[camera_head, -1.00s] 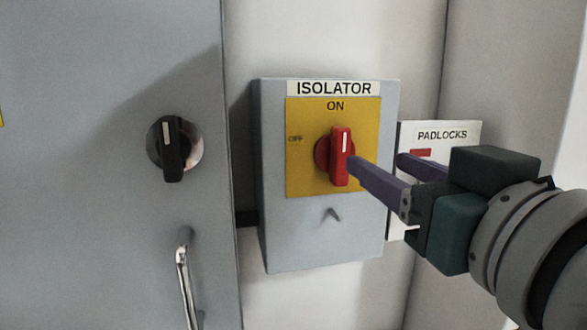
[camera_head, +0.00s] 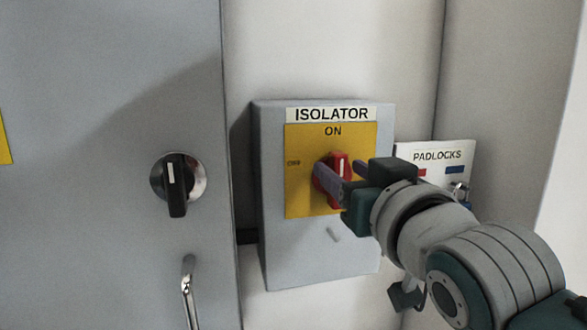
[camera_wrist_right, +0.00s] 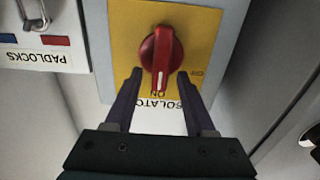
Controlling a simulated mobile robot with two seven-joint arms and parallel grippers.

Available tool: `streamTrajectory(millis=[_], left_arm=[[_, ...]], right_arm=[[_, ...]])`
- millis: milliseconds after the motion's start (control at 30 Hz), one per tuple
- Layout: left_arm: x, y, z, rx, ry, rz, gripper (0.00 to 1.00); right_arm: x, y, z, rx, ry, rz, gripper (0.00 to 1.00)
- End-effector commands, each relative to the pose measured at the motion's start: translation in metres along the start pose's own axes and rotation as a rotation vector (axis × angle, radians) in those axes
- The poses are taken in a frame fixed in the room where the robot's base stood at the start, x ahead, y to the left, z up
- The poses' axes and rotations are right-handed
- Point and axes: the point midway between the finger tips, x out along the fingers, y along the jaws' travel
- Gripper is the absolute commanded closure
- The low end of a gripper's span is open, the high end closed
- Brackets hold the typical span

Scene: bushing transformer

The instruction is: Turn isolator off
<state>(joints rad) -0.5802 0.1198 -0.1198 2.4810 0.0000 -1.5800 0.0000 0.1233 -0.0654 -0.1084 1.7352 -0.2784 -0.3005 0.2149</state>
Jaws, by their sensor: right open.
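The isolator (camera_head: 320,265) is a grey wall box with a yellow plate marked ON at the top and OFF at the left. Its red knob (camera_head: 341,165) stands upright, its white line toward ON. My right gripper (camera_head: 345,180) is open in front of the knob, and its fingers partly cover it. In the right wrist view the red knob (camera_wrist_right: 161,55) lies ahead between the two fingertips of the right gripper (camera_wrist_right: 160,76), with gaps on both sides. My left gripper is not in view.
A grey cabinet door (camera_head: 90,240) with a black rotary switch (camera_head: 177,180) and a metal handle (camera_head: 188,290) is at the left. A white padlocks board (camera_head: 435,156) with a hanging padlock is close to the right of the isolator.

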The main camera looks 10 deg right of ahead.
Motion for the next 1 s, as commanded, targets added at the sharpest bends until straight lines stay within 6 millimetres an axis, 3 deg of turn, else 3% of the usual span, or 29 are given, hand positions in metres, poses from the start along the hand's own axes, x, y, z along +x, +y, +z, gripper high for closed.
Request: streamTrajectory(millis=[67, 533, 1000], left_arm=[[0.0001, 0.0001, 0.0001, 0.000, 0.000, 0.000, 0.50], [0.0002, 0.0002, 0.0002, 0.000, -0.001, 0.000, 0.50], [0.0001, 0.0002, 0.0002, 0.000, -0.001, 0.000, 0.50]], right_arm=[[-0.0002, -0.0001, 0.0001, 0.000, 0.000, 0.000, 0.46], [-0.0004, -0.0001, 0.0001, 0.000, -0.001, 0.000, 0.99], [-0.0004, -0.0005, 0.0000, -0.010, 0.000, -0.001, 1.00]])
